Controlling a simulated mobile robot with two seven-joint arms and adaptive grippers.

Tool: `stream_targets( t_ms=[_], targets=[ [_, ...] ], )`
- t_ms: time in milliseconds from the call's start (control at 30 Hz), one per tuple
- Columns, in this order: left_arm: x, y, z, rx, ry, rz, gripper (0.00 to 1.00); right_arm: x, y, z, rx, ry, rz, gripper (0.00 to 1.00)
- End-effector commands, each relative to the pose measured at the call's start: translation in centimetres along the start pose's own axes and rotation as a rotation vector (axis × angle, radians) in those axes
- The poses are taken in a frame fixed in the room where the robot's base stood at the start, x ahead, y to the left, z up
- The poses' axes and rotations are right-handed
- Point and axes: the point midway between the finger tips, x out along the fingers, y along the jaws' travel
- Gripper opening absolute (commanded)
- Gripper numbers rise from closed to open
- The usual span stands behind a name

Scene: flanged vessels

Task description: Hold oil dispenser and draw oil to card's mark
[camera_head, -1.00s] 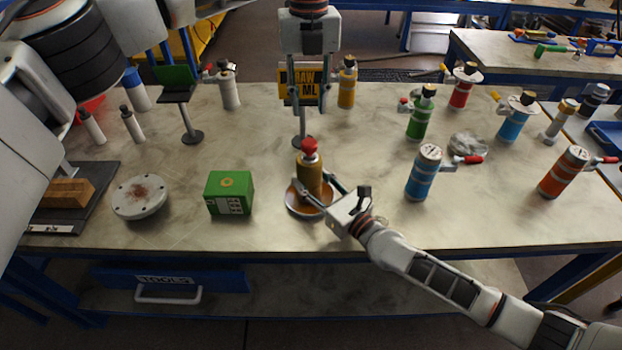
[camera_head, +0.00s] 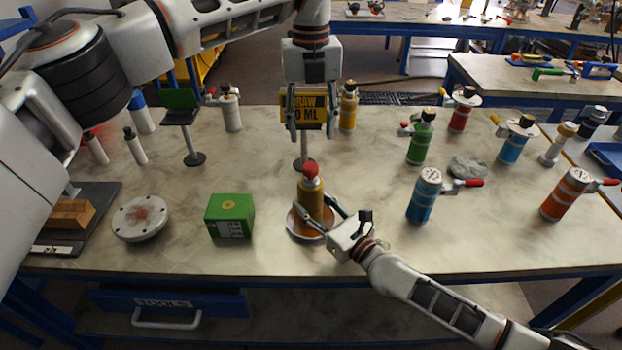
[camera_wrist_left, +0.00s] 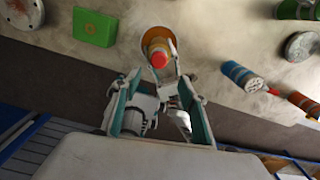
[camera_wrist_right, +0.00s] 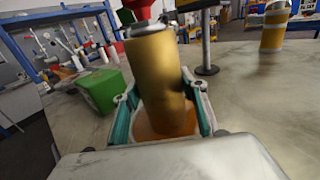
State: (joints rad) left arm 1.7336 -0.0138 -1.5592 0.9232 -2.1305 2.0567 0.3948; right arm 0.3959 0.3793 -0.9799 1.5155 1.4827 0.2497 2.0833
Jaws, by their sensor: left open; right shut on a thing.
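The oil dispenser (camera_head: 311,198), a brass-coloured cylinder with a red top, stands upright on a round orange-brown dish (camera_head: 297,222). My right gripper (camera_head: 318,215) is shut on the dispenser's lower body from the right; the right wrist view shows the brass body (camera_wrist_right: 158,75) between its fingers. My left gripper (camera_head: 303,135) is open and empty, above and behind the dispenser, pointing down. In the left wrist view the red top (camera_wrist_left: 159,60) shows beyond its open fingers. The yellow card (camera_head: 313,107), on a stand behind my left gripper, reads "DRAW" and "0 ML"; its leading digit is hidden.
A green box (camera_head: 230,216) and a round flanged plate (camera_head: 141,218) lie to the left. Blue (camera_head: 424,196), green (camera_head: 420,140) and orange (camera_head: 566,194) bottles stand to the right. A green card stand (camera_head: 182,118) is at back left.

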Motion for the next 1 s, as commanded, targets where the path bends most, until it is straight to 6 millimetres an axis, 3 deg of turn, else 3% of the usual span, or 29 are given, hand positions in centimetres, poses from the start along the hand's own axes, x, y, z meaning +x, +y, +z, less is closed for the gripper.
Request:
stream_targets(
  t_ms=[167, 300, 500, 700, 867, 1000],
  targets=[
    [3.0, -1.9, -2.2, -0.003, 0.083, -0.086, 0.42, 0.0, 0.0, 0.0, 0.0, 0.0, 0.0, 0.09],
    [6.1, -4.6, -5.5, -0.031, 0.203, -0.222, 0.42, 0.0, 0.0, 0.0, 0.0, 0.0, 0.0, 0.09],
    [8.3, -8.0, -9.8, -0.125, 0.39, -0.439, 0.42, 0.0, 0.0, 0.0, 0.0, 0.0, 0.0, 0.09],
    [8.3, -9.8, -12.6, -0.269, 0.577, -0.648, 0.42, 0.0, 0.0, 0.0, 0.0, 0.0, 0.0, 0.09],
    [7.5, -9.9, -13.4, -0.414, 0.724, -0.805, 0.42, 0.0, 0.0, 0.0, 0.0, 0.0, 0.0, 0.09],
    [6.7, -8.9, -13.0, -0.562, 0.844, -0.934, 0.42, 0.0, 0.0, 0.0, 0.0, 0.0, 0.0, 0.09]
  ],
)
